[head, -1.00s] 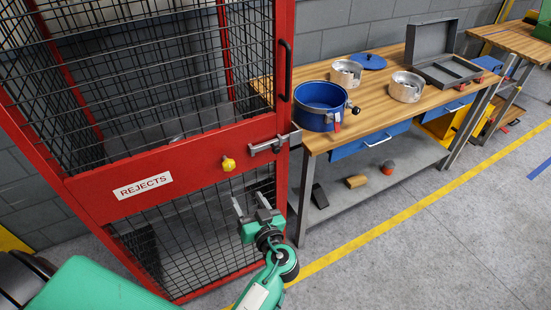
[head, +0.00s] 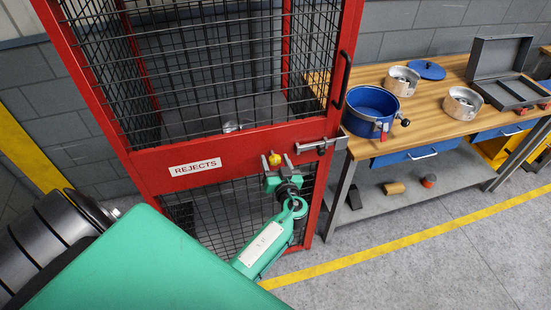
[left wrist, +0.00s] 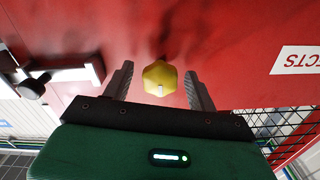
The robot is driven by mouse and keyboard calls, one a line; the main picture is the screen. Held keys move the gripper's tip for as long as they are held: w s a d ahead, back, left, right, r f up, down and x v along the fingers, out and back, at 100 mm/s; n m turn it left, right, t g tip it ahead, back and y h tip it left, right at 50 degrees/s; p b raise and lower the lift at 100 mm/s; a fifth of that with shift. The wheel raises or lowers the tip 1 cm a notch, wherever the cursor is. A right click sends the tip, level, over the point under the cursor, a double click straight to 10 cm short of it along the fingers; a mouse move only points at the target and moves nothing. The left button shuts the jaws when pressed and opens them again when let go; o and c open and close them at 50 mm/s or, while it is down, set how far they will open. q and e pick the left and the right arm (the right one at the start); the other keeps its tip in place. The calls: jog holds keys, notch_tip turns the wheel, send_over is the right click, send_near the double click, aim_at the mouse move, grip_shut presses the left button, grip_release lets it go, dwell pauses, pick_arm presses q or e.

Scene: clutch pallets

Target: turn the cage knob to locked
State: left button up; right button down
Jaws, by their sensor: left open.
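The red reject cage (head: 240,147) has a white REJECTS label on its crossbar. The yellow knob (head: 275,158) sits on that crossbar, right of the label. In the left wrist view the knob (left wrist: 160,77) shows as a yellow faceted cap with a small pale mark at its lower edge. My left gripper (head: 276,161) is open in front of the crossbar, at the knob. In the left wrist view its two fingers (left wrist: 160,85) stand on either side of the knob, with a gap on each side. My right gripper is not in view.
A metal slide latch (head: 318,146) is on the cage door right of the knob, close to my left gripper. A wooden bench (head: 425,125) with a blue pot (head: 371,110) stands to the right. Floor in front of the bench is clear.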

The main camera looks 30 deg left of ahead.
pick_arm(q)
jog(key=c, duration=1)
